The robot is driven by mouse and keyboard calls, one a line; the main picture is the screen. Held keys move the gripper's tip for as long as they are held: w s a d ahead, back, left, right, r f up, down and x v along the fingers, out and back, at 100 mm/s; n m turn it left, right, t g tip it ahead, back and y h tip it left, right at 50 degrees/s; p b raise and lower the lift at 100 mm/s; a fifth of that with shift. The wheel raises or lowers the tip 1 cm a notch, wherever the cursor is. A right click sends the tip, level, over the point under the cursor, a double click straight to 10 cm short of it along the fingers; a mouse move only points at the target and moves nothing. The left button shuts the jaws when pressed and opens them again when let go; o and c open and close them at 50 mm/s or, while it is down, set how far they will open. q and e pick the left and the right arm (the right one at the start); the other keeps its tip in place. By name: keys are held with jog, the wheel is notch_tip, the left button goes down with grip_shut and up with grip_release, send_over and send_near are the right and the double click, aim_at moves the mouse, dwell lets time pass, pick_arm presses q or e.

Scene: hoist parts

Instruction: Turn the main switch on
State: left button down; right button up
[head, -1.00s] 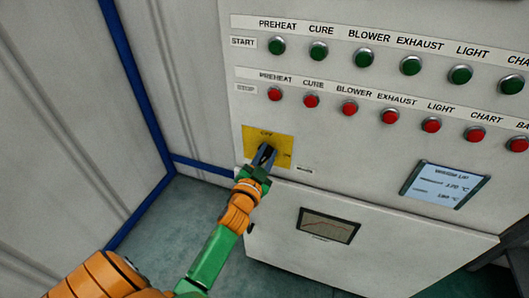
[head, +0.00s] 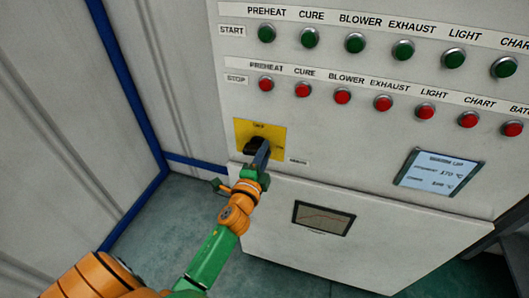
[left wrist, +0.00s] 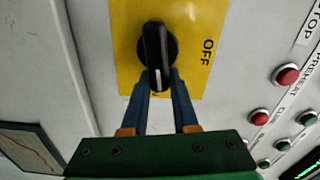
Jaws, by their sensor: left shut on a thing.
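The main switch is a black rotary knob (left wrist: 158,48) on a yellow plate (left wrist: 128,58). In the head view the plate (head: 245,128) is at the lower left of the panel, and my gripper partly covers the knob (head: 254,143). My left gripper (left wrist: 162,75) is shut on the knob's handle, one blue finger on each side. The handle lies crosswise to the OFF label's direction, its long end towards a partly hidden mark at the plate's edge. In the head view the left gripper (head: 261,158) shows its fingers nearly edge-on. My right gripper is not in view.
Above the switch are a row of red buttons (head: 342,96) and a row of green buttons (head: 355,43). A small display (head: 440,173) is to the right, a chart window (head: 323,217) below. A wall with a blue frame (head: 130,90) stands on the left.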

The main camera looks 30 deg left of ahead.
pick_arm(q)
jog(key=shift+f+m, duration=0.2)
jog(key=shift+m, duration=0.7)
jog(key=shift+a, duration=0.1)
jog(key=c, duration=0.7)
grip_release()
jog(key=shift+r, duration=0.1)
jog(key=shift+w+a+f, duration=0.1)
jog(key=shift+f, duration=0.1)
jog(key=b+v, duration=0.1)
jog(key=v, duration=0.6)
